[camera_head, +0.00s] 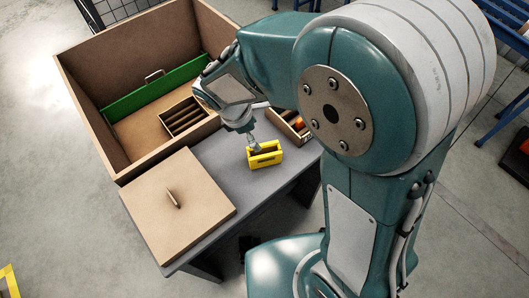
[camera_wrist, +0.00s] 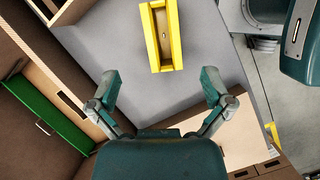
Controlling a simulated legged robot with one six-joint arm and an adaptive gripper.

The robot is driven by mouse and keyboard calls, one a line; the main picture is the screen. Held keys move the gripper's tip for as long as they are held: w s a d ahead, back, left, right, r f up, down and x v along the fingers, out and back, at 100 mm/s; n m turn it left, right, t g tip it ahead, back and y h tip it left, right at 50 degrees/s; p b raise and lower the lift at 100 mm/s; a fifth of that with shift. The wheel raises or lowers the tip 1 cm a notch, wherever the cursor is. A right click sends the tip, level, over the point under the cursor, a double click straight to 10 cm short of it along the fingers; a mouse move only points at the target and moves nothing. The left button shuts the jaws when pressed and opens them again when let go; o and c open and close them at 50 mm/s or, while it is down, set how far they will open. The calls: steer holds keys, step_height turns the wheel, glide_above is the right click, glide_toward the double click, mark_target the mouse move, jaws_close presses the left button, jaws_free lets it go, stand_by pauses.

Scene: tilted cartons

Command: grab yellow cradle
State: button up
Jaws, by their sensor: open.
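The yellow cradle (camera_head: 265,158) is a small open-topped box on the grey table (camera_head: 222,165). In the wrist view the yellow cradle (camera_wrist: 178,45) lies near the top middle, its long side running up and down the picture. My gripper (camera_wrist: 160,88) is open, its two green fingers spread wide with nothing between them. The cradle lies beyond the fingertips in that view, apart from them. In the head view my gripper (camera_head: 250,140) hangs just over or behind the cradle; its fingers are small, and I cannot tell whether they touch it there.
A large cardboard carton (camera_head: 82,85) with a green panel (camera_head: 150,92) and a slotted wooden rack (camera_head: 183,116) stands beyond the table. A flat brown lid (camera_head: 178,205) with a handle covers the table's left part. Another small box (camera_head: 290,124) lies right of my gripper.

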mark_target(267, 155)
steer(key=shift+n, duration=0.7)
steer(key=x, duration=0.4)
steer(key=a+x, duration=0.1)
steer(key=x, duration=0.2)
steer(key=shift+f, duration=0.15)
steer(key=x, duration=0.5)
steer(key=shift+s+a+f, duration=0.15)
steer(key=shift+a, duration=0.1)
steer(key=shift+d, duration=0.1)
steer(key=c, duration=1.1)
